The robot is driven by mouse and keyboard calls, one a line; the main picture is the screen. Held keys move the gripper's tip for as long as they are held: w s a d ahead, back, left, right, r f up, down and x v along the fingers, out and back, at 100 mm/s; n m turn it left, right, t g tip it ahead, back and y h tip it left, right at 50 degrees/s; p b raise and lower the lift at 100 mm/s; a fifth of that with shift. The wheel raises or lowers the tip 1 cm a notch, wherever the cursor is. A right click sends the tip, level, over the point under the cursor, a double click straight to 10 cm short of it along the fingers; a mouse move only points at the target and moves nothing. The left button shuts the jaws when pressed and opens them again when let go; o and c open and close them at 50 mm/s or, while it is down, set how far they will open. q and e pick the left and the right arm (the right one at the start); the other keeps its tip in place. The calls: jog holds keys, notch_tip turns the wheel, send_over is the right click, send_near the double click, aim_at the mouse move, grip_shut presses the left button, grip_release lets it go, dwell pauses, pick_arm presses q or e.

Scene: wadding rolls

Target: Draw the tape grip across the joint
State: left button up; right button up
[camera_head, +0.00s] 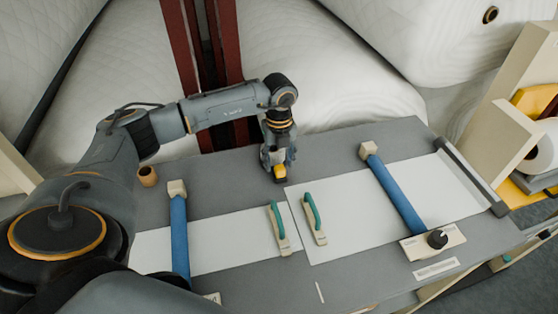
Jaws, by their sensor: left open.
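My left gripper (277,160) points down over the grey table, just behind the far end of the joint. It is open. A small yellow block, which looks like the tape grip (280,172), sits at its fingertips; I cannot tell whether the fingers touch it. The joint (292,217) is the line where the left white sheet (225,240) and the right white sheet (350,222) meet, running towards the front. No tape strip is clearly visible on it. My right gripper is out of view.
Teal-handled wooden blocks stand on the left (279,229) and right (316,220) of the joint. A left blue bar (180,240) and a right blue bar (396,194) cross the sheets. A small brown cup (148,177) stands at the back left. Large white rolls (330,90) lie behind the table.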

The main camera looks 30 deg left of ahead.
pick_arm(q)
jog(key=shift+f, duration=0.9)
grip_shut()
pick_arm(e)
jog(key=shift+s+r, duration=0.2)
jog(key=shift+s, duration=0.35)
pick_arm(q)
jog(key=shift+s, duration=0.1)
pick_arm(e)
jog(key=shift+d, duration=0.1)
